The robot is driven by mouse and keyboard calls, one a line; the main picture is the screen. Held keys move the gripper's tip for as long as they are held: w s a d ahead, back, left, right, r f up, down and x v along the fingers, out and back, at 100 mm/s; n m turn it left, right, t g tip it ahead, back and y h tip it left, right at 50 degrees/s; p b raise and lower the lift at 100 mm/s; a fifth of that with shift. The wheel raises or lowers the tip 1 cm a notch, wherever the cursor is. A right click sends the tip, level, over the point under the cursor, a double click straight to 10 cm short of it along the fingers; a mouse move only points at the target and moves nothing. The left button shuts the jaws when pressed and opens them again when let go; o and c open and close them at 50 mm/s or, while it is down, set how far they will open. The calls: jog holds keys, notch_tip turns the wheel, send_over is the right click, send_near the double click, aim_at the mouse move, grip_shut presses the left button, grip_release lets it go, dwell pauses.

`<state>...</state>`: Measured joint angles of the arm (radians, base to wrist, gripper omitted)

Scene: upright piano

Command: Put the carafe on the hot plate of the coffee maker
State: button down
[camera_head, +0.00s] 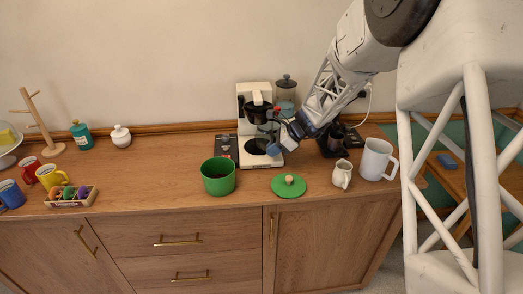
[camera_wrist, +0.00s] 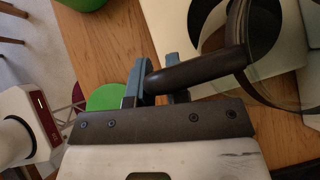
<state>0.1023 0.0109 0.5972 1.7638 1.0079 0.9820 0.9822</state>
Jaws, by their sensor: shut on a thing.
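The white coffee maker (camera_head: 242,128) stands at the back of the wooden counter, with its dark round hot plate (camera_head: 256,147) low at the front. It also shows in the wrist view (camera_wrist: 171,28). My gripper (camera_head: 291,131) is just right of the coffee maker. In the wrist view my gripper (camera_wrist: 160,84) has its blue fingers shut on the dark handle of the glass carafe (camera_wrist: 265,88). In the head view the carafe (camera_head: 269,129) is small and partly hidden near my fingers, seemingly above the hot plate. I cannot tell its exact gap to the plate.
A green pot (camera_head: 218,178) and green lid (camera_head: 289,186) are on the counter in front. A French press (camera_head: 286,94) is behind; a dark appliance (camera_head: 334,143), cream jug (camera_head: 342,174) and white mug (camera_head: 376,160) are right.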

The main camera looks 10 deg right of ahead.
jog(key=shift+a, duration=0.15)
jog(key=shift+w+a, duration=0.2)
jog(key=shift+a, duration=0.75)
jog(key=shift+w+a, duration=0.2)
jog(key=shift+a, duration=0.75)
jog(key=shift+f, duration=0.3)
jog(key=shift+f, duration=0.1)
jog(key=c, duration=1.1)
grip_release()
jog(key=shift+d, duration=0.1)
jog(key=v, duration=1.2)
